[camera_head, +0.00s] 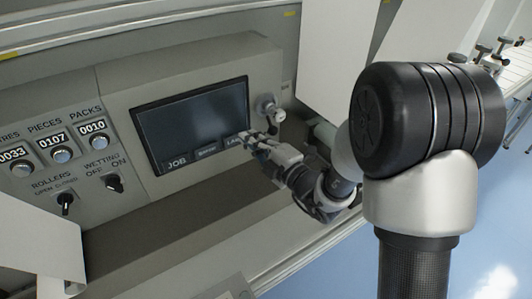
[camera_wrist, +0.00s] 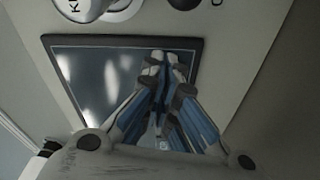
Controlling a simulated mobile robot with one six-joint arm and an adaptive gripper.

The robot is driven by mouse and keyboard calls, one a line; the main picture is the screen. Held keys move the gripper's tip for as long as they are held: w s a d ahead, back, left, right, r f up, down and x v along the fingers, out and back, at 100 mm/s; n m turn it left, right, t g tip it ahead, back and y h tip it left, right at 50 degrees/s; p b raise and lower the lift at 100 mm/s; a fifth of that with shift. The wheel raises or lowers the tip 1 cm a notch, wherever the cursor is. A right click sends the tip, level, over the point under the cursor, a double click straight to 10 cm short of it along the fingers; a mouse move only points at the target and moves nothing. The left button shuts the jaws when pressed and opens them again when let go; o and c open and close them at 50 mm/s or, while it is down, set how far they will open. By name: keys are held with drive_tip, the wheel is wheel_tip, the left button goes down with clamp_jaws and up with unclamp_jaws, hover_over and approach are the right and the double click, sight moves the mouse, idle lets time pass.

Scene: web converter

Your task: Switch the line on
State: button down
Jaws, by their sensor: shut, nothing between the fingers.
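The control panel (camera_head: 190,73) fills the left half of the head view. Its dark screen (camera_head: 195,122) has the labels JOB and others along the lower edge. A small metallic switch or knob (camera_head: 268,106) stands out right of the screen; its marking is unreadable. My gripper (camera_head: 246,138) is shut and empty in front of the screen's lower right corner, just below and left of that knob. In the wrist view my shut fingers (camera_wrist: 165,60) overlap the dark screen (camera_wrist: 95,85); whether they touch it is unclear. A silver round fitting (camera_wrist: 112,9) and a dark round control (camera_wrist: 184,3) are cut off at the top.
Left of the screen are a WETTING OFF/ON switch (camera_head: 114,183), a ROLLERS switch (camera_head: 66,202) and counters for PIECES (camera_head: 52,141) and PACKS (camera_head: 93,126). A ledge lies below the panel. A pale upright panel (camera_head: 336,50) stands right of it.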

drive_tip(key=shift+w+d+f+b, duration=0.1)
drive_tip(key=shift+w+d+b, duration=0.15)
drive_tip(key=shift+d, duration=0.3)
drive_tip(key=shift+w+d+f+b, duration=0.15)
drive_tip(key=shift+w+d, duration=0.2)
drive_tip(key=shift+d, duration=0.2)
drive_tip(key=shift+w+d+f+b, duration=0.15)
drive_tip(key=shift+w+d, duration=0.15)
drive_tip(key=shift+d, duration=0.25)
drive_tip(key=shift+d, duration=0.1)
